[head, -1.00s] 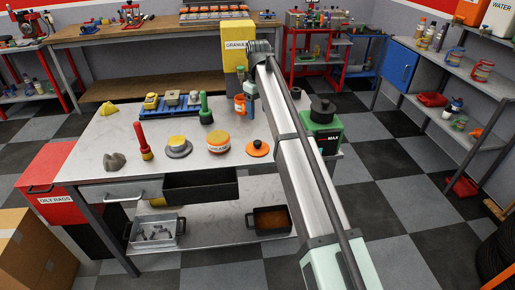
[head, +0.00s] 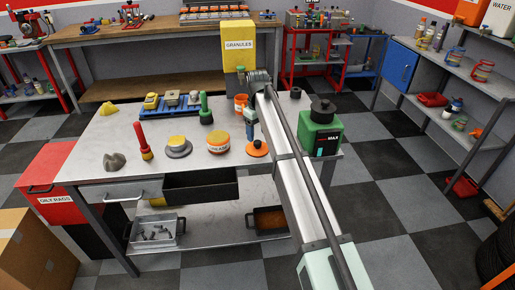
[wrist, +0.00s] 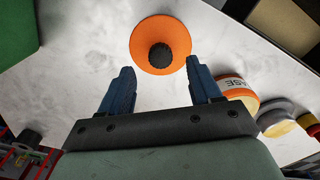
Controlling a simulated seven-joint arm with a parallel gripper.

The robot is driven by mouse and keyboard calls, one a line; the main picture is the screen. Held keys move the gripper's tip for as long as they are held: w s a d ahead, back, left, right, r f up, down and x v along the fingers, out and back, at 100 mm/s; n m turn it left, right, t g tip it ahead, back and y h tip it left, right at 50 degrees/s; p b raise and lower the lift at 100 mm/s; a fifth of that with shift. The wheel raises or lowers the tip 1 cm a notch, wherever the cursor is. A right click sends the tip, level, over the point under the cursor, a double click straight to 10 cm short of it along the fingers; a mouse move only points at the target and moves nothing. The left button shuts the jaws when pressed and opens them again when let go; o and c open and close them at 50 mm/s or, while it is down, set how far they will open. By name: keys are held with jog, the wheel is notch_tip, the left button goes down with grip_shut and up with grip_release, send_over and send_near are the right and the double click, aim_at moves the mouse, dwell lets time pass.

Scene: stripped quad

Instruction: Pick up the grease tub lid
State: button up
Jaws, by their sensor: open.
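The grease tub lid is an orange disc (head: 257,149) with a dark round knob, lying flat on the metal table near its front edge. In the wrist view the lid (wrist: 160,45) lies just beyond the fingertips, roughly centred between them. My gripper (wrist: 160,75) is open and empty, its two blue fingers spread apart. In the head view my gripper (head: 250,132) is close above the lid, partly overlapping its far side. The grease tub (head: 219,143), with a white label and an orange band, stands left of the lid. It also shows in the wrist view (wrist: 237,92).
A grey disc with a yellow top (head: 178,147) and a red-handled tool (head: 143,142) stand farther left. A green machine (head: 319,133) stands right of my arm. An orange cup (head: 240,103) and yellow granules box (head: 239,45) are behind.

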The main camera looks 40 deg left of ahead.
aim_at(257, 141)
jog(key=shift+f, duration=1.95)
jog(key=c, duration=1.1)
jog(key=shift+r, duration=0.15)
notch_tip(257, 141, up, 8)
jog(key=shift+r, duration=0.25)
jog(key=shift+m, duration=0.3)
jog(key=shift+s+a+r, duration=0.6)
jog(key=shift+s+a, duration=0.75)
jog(key=shift+a, duration=0.8)
jog(key=shift+s+a+r, duration=0.6)
jog(key=shift+s+a, duration=0.8)
jog(key=shift+a, duration=0.8)
jog(key=shift+s+a+r, duration=0.6)
jog(key=shift+s+a, duration=0.75)
jog(key=shift+a, duration=0.8)
